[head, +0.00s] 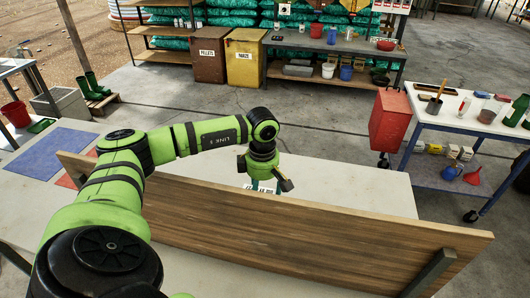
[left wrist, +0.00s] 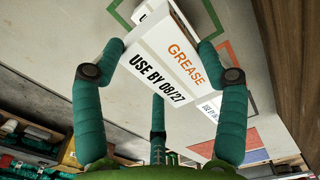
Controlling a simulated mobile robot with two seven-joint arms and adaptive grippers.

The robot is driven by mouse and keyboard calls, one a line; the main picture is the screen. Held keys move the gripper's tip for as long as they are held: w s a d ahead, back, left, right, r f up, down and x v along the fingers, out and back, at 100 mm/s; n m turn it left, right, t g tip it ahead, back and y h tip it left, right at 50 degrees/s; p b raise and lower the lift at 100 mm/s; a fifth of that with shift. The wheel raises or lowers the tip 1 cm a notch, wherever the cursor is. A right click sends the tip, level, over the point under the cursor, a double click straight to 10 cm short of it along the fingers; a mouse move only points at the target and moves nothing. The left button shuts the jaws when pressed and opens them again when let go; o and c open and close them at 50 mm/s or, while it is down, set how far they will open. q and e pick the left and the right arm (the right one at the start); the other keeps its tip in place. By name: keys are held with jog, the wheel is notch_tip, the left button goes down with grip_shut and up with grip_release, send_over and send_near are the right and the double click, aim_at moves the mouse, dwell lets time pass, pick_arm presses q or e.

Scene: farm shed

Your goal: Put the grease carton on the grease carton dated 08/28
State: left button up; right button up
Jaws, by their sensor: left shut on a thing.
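My left gripper (head: 265,185) is above the pale table, behind a long wooden board. In the left wrist view its teal fingers (left wrist: 166,55) are shut on a white grease carton (left wrist: 172,62) marked "GREASE" and "USE BY 08/27". In the head view that carton is mostly hidden by the gripper and board. Beyond it, the left wrist view shows another white carton (left wrist: 206,101) with partly covered "USE BY" print; its date is not readable. A further white printed piece (left wrist: 146,11) shows at the top edge, mostly cut off. My right gripper is not in view.
The wooden board (head: 300,238) stands along the table's near side. The pale table (head: 370,190) has a blue square (head: 48,152) at left and coloured outlines in the left wrist view. A red container (head: 390,122) and a cart (head: 450,122) with tools stand at right.

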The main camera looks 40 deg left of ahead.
pick_arm(q)
jog(key=shift+f, duration=0.85)
notch_tip(320, 180, down, 3)
jog(key=shift+d+f+p, duration=0.1)
jog(key=shift+d+p, duration=0.05)
jog(key=shift+p, duration=0.65)
jog(key=shift+f, duration=0.2)
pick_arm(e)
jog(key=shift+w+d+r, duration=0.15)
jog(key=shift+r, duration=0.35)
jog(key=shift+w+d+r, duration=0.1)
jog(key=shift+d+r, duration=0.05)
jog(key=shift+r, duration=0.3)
pick_arm(q)
jog(key=shift+f, duration=0.1)
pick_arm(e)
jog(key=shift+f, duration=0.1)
pick_arm(q)
jog(key=o, duration=1.3)
